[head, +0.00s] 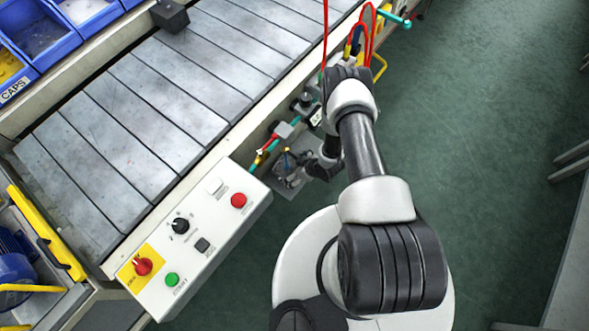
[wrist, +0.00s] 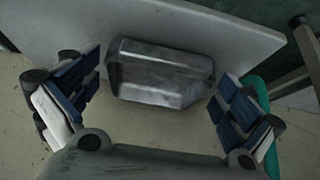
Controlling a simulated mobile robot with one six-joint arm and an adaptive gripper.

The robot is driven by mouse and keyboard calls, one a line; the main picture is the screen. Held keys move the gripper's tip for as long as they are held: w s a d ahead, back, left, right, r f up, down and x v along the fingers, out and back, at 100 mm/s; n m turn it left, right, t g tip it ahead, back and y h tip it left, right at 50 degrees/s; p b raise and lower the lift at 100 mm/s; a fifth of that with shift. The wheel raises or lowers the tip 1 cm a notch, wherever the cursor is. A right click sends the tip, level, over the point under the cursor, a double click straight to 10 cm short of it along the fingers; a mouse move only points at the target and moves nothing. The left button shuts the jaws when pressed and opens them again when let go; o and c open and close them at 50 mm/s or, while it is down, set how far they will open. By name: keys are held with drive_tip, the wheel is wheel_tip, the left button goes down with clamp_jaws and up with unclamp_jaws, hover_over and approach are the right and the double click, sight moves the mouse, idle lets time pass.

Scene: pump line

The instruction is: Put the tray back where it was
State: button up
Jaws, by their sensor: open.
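In the wrist view my gripper (wrist: 160,92) is open, with one blue-padded finger on each side of a worn grey metal piece (wrist: 160,70). The piece has a flat top and sloping sides, and a gap shows between it and each finger. I cannot tell for certain whether it is the tray. It lies against or on a pale grey panel (wrist: 228,32). In the head view my gripper (head: 288,168) is low beside the conveyor, partly hidden by my arm, over a small grey surface (head: 291,191). No other tray is clear to me.
The slatted conveyor (head: 150,100) and a control box (head: 190,235) with buttons stand left of my arm. Red hoses (head: 368,30) and a teal-handled part (head: 394,18) are above it. Blue bins (head: 40,30) are at the upper left. Green floor (head: 480,130) is open to the right.

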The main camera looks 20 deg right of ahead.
drive_tip(key=p+v, duration=0.4)
drive_tip(key=v, duration=0.8)
drive_tip(key=shift+p, duration=0.4)
